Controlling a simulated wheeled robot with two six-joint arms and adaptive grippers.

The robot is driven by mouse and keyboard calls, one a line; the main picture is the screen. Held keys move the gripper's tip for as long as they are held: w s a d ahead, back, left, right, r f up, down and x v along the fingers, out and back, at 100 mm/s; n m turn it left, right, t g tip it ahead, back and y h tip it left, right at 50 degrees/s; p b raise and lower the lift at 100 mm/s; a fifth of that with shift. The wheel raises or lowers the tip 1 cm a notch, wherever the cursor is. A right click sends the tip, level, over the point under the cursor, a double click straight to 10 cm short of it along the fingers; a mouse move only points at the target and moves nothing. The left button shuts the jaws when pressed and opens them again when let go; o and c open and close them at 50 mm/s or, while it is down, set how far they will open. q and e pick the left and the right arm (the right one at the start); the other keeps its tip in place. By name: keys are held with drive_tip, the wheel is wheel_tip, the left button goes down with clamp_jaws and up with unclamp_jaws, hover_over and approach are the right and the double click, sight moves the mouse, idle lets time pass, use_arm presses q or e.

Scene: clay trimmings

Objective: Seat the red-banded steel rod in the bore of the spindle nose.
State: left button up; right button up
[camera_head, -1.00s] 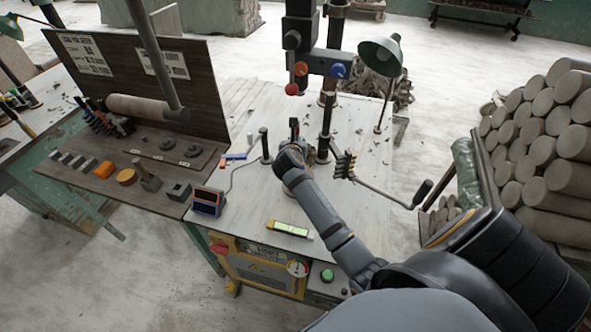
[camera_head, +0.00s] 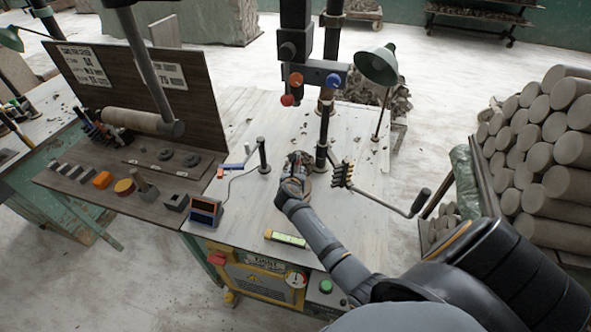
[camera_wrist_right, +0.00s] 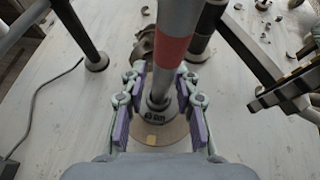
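The red-banded steel rod (camera_wrist_right: 179,20) runs from the top of the right wrist view down to a labelled steel collar (camera_wrist_right: 157,115) on a round pale disc (camera_wrist_right: 150,136). The collar looks like the spindle nose. I cannot tell how deep the rod's lower end sits in it. My right gripper (camera_wrist_right: 159,128) has its purple-padded fingers on either side of the rod and collar, with a visible gap at the left. In the head view my right gripper (camera_head: 296,172) is over the table, and its wrist hides most of the collar. My left gripper is not in view.
A dark column (camera_head: 323,125) stands behind the gripper, with a crank handle (camera_head: 405,205) at right. A short post (camera_head: 264,155) stands left. A green level (camera_head: 286,238) and a small box (camera_head: 206,212) lie in front. Stacked clay cylinders (camera_head: 540,150) are far right.

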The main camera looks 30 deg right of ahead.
drive_tip(key=shift+o, duration=0.4)
drive_tip(key=shift+w+d, duration=0.15)
drive_tip(key=shift+w, duration=0.1)
drive_tip(key=shift+r, duration=0.3)
drive_tip(key=shift+s+a+r, duration=0.3)
drive_tip(key=shift+s+a, duration=0.05)
drive_tip(key=shift+s, duration=0.1)
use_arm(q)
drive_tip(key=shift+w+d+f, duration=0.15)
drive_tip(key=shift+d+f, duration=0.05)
use_arm(e)
drive_tip(key=v, duration=1.1)
